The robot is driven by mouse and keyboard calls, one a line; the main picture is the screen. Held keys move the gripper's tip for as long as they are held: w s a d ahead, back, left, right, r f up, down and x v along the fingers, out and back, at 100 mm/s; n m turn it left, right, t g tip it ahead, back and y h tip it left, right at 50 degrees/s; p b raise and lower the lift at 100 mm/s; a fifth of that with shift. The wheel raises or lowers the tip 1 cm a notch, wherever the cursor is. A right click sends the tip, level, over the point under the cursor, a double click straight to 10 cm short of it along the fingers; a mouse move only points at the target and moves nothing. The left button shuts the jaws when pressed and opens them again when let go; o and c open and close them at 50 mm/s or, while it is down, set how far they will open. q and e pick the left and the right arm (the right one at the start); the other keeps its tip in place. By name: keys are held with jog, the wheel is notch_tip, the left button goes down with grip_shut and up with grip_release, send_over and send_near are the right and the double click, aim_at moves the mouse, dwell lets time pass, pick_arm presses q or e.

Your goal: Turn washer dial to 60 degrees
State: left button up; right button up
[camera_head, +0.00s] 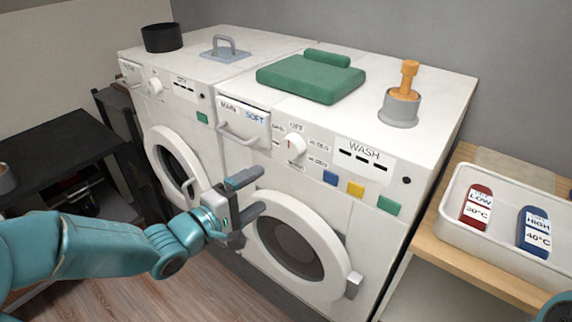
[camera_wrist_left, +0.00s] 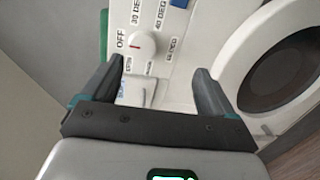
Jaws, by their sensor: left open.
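The washer (camera_head: 384,180) is the white machine on the right, labelled WASH. Its dial (camera_head: 295,147) is a round white knob on the front panel; it also shows in the left wrist view (camera_wrist_left: 144,48). A red mark on the dial points towards the OFF label. Temperature labels stand around it, too small to read surely in the head view. My left gripper (camera_head: 252,194) is open and empty in front of the washer, below and left of the dial. In the left wrist view the dial lies beyond the two fingers (camera_wrist_left: 156,72), apart from them. My right gripper is out of view.
The detergent drawer (camera_head: 243,122) with its handle sits left of the dial. The round washer door (camera_head: 333,235) is shut below. Blue, yellow and green buttons (camera_head: 356,188) lie to the dial's right. A white tray (camera_head: 456,238) with red and blue tags stands at right.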

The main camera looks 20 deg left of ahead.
pick_arm(q)
notch_tip(320, 180, up, 2)
jog(key=s+a+t+b, duration=0.1)
jog(key=s+a+b, duration=0.1)
jog(key=a, duration=0.1)
jog(key=p, duration=0.2)
send_near(289, 149)
jog(key=shift+y, duration=0.4)
jog(key=x, duration=0.9)
jog(key=shift+s+d+r, duration=0.15)
jog(key=shift+d, duration=0.05)
jog(key=shift+w, duration=0.45)
jog(key=shift+s, duration=0.1)
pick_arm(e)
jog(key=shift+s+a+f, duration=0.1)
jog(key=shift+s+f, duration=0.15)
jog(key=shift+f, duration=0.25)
pick_arm(q)
jog(key=shift+d, duration=0.1)
jog(key=shift+c, duration=1.2)
jog(key=c, duration=0.8)
